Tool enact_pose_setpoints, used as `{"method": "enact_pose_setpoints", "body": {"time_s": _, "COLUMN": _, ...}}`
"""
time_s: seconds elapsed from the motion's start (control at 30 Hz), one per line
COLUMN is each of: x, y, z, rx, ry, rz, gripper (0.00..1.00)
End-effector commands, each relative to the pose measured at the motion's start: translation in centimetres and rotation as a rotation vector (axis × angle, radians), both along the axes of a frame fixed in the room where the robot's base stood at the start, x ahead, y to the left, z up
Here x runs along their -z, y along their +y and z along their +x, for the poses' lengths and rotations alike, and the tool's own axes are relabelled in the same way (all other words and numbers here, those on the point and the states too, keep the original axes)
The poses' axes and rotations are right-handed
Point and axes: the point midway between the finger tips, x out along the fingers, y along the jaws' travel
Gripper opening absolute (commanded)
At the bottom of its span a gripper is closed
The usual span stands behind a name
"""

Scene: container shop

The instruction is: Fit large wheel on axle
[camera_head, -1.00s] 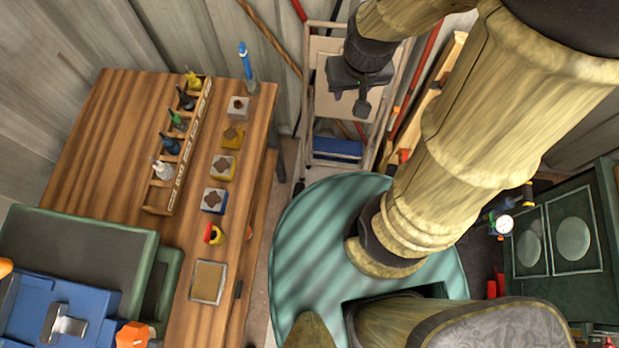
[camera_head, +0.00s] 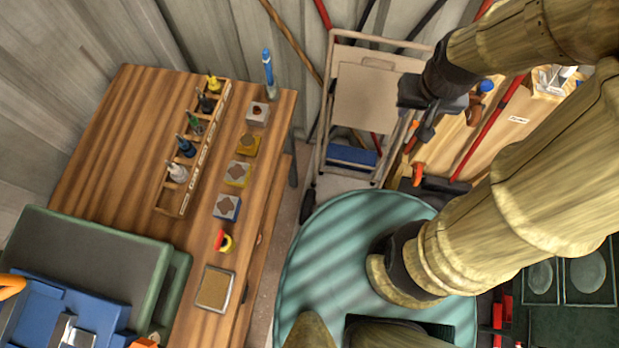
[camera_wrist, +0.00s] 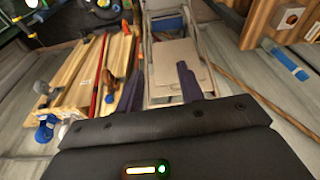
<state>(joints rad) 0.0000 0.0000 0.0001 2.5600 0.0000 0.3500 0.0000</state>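I cannot pick out a large wheel or an axle with certainty in either view. My gripper (camera_head: 426,132) is held up in the air beside the folding cart (camera_head: 372,98), at its right in the head view. In the wrist view its two dark fingers (camera_wrist: 160,88) stand apart with nothing between them, so it is open and empty. The cart (camera_wrist: 172,68) shows beyond the fingers. A small round red and yellow piece (camera_head: 223,241) lies on the wooden bench (camera_head: 112,130); its exact kind is unclear.
The bench bears a bottle rack (camera_head: 190,150), several small blocks, a framed tile (camera_head: 214,288) and a blue marker-like tube (camera_head: 268,72). Wooden boards (camera_wrist: 92,75) and a red bar (camera_wrist: 99,75) lean near the cart. A green case (camera_head: 90,255) stands lower left.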

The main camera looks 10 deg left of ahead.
Motion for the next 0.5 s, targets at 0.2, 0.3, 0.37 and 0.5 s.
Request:
{"method": "enact_pose_setpoints", "body": {"time_s": 0.2, "x": 2.1, "y": 0.5, "z": 0.5, "rx": -0.001, "ry": 0.006, "rz": 0.004, "gripper": 0.51}}
{"method": "enact_pose_setpoints", "body": {"time_s": 0.3, "x": 4.9, "y": 1.2, "z": 1.1, "rx": 0.000, "ry": 0.017, "rz": 0.009, "gripper": 0.51}}
{"method": "enact_pose_setpoints", "body": {"time_s": 0.37, "x": 7.0, "y": 1.9, "z": 1.6, "rx": 0.000, "ry": 0.025, "rz": 0.013, "gripper": 0.51}}
{"method": "enact_pose_setpoints", "body": {"time_s": 0.5, "x": 12.5, "y": 3.5, "z": 2.9, "rx": 0.006, "ry": 0.044, "rz": 0.024, "gripper": 0.51}}
